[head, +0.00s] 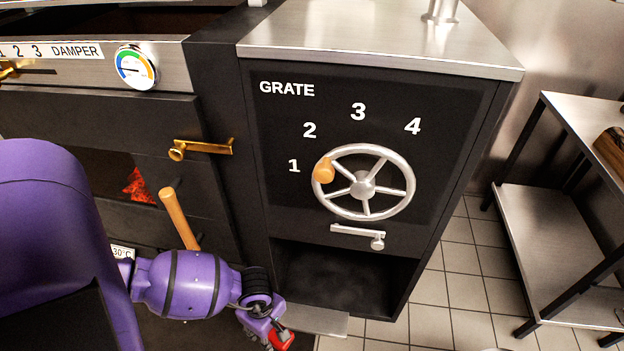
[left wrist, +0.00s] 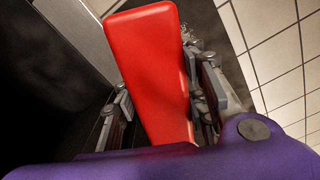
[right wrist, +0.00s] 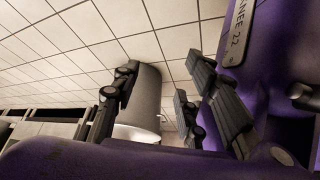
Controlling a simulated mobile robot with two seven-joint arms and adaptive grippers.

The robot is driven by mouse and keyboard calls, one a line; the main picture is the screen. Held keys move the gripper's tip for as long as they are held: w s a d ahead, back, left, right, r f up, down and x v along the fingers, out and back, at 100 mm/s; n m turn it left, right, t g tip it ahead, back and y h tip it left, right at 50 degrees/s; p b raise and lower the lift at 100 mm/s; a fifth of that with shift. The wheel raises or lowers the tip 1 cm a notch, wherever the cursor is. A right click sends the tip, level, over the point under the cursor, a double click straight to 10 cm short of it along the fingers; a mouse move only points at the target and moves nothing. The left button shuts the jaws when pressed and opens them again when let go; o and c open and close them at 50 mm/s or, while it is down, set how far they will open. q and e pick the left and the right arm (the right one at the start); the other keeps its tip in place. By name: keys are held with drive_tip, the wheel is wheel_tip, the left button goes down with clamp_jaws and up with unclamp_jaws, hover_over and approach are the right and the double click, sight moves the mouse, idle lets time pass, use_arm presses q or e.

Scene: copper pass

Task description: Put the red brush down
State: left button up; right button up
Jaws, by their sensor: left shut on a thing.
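The red brush (left wrist: 155,60) shows in the left wrist view as a long red block between the two fingers of my left gripper (left wrist: 160,88), which is shut on it. In the head view my left gripper (head: 270,332) is low in the picture, in front of the black grate cabinet. A small red part of the brush (head: 281,341) shows there at the gripper's tip; the rest is hidden or out of frame. My right gripper (right wrist: 165,100) is open and empty in the right wrist view.
The cabinet has an open dark recess (head: 345,282) with a metal ledge (head: 316,321) below the grate wheel (head: 365,184). A wooden handle (head: 178,218) stands behind my left arm. A steel table (head: 535,228) is at right. A grey cylindrical container (right wrist: 145,95) shows beyond my right gripper.

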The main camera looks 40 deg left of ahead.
use_arm(q)
drive_tip(key=w+f+b, duration=0.4)
drive_tip(key=w, duration=0.3)
drive_tip(key=b, duration=0.3)
hover_over(307, 319)
drive_tip(key=s, duration=0.1)
wheel_tip(307, 319, down, 5)
drive_tip(key=shift+s+a+r, duration=0.1)
drive_tip(key=shift+a, duration=0.05)
drive_tip(key=shift+w+f, duration=0.25)
drive_tip(key=shift+w, duration=0.1)
drive_tip(key=shift+w+f+b, duration=0.25)
drive_tip(key=shift+f+b, duration=0.75)
drive_tip(key=shift+f, duration=0.8)
use_arm(e)
wheel_tip(307, 319, down, 8)
drive_tip(key=n, duration=0.1)
drive_tip(key=shift+w+d+g, duration=0.2)
drive_tip(key=shift+w+g, duration=0.1)
drive_tip(key=shift+w, duration=0.1)
drive_tip(key=shift+f, duration=0.1)
use_arm(q)
drive_tip(key=shift+f, duration=0.2)
drive_tip(key=o, duration=1.2)
use_arm(e)
drive_tip(key=shift+f, duration=0.1)
drive_tip(key=shift+s, duration=0.1)
